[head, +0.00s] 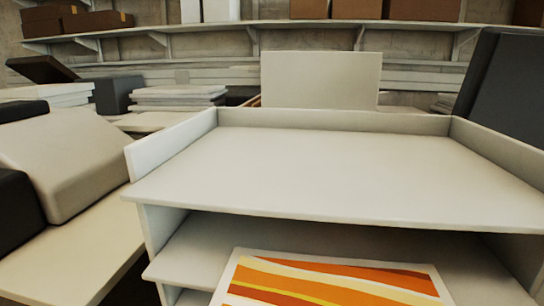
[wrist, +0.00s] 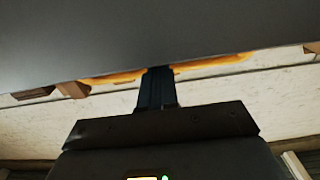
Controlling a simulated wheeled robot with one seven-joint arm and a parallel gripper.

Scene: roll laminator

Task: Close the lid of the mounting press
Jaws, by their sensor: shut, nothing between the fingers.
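My gripper (wrist: 158,76) shows in the wrist view, its dark fingers together and empty. A large smooth grey panel (wrist: 140,35) fills the top of that view. The fingertips reach its lower edge; whether they touch it I cannot tell. In the head view a tall dark tilted panel (head: 505,85) stands at the far right and looks like a raised lid. A smaller dark raised lid (head: 40,69) shows at the far left. Which one belongs to the mounting press I cannot tell. My gripper is out of the head view.
A white open-fronted tray rack (head: 330,165) fills the centre of the head view, with an orange-striped print (head: 330,285) on a lower shelf. A beige machine (head: 65,160) with black ends is at the left. Wall shelves (head: 280,24) hold boxes behind.

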